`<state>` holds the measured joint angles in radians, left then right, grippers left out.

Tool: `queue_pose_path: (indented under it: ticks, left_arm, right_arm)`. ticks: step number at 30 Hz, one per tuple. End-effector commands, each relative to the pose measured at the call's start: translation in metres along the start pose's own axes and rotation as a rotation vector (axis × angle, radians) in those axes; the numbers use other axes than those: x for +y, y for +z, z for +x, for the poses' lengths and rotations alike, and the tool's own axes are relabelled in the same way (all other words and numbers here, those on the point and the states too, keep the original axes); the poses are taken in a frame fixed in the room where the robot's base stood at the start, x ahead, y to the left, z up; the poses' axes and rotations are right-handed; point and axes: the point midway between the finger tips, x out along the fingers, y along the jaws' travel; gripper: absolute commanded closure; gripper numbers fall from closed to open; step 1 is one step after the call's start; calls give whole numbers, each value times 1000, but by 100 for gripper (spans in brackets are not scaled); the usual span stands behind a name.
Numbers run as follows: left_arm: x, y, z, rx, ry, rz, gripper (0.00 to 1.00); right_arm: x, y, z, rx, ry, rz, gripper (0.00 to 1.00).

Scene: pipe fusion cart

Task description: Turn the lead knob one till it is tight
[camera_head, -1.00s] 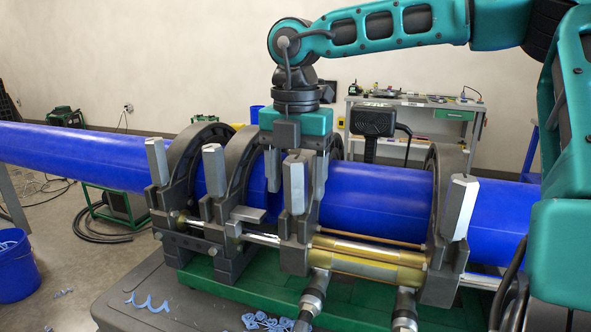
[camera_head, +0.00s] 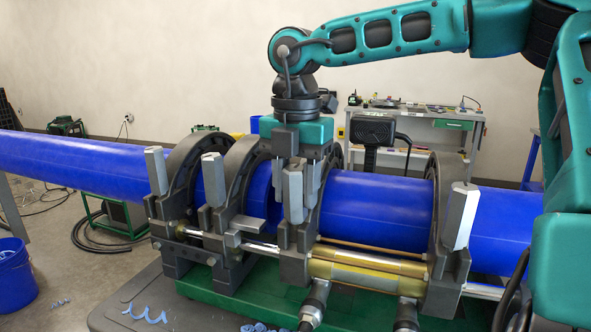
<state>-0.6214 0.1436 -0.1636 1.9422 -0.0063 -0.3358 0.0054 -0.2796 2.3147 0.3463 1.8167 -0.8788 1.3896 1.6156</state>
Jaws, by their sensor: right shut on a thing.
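My right gripper (camera_head: 294,185) hangs down from its teal hand at the third clamp from the left. It is shut on that clamp's upright grey knob (camera_head: 293,195), which partly hides the fingers. Other grey knobs stand on the clamps: the far left one (camera_head: 155,172), the second one (camera_head: 213,180) and the right one (camera_head: 460,216). No label shows which is lead knob one. The thread under the gripped knob is hidden, so its tightness cannot be told. My left gripper is out of view.
The blue pipe (camera_head: 380,205) runs through the dark clamp rings. Brass cylinders (camera_head: 365,270) and hose fittings lie in front. Blue shavings (camera_head: 145,314) lie on the grey cart top. A blue bucket (camera_head: 15,275) stands at left, a workbench (camera_head: 420,113) behind.

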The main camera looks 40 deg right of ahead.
Motion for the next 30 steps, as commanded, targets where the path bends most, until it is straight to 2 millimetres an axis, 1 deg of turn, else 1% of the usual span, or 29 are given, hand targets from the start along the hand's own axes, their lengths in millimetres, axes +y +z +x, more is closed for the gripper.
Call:
queue_pose_path:
  ticks: [1,3,6,14,18,22,30]
  left_arm:
    - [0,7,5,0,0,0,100]
    - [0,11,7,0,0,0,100]
    - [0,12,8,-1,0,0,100]
    - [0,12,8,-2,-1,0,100]
    - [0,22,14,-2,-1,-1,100]
    - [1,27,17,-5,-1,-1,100]
    - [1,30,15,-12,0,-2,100]
  right_arm:
    - [0,0,4,-6,-1,53,91]
    - [0,0,3,-6,-1,119,91]
    - [-1,1,2,-5,-1,174,91]
    - [-1,0,1,-4,-3,185,91]
    - [-2,0,4,-8,-3,308,90]
    - [-2,0,2,-7,-3,421,90]
    - [-2,0,1,-4,-3,444,90]
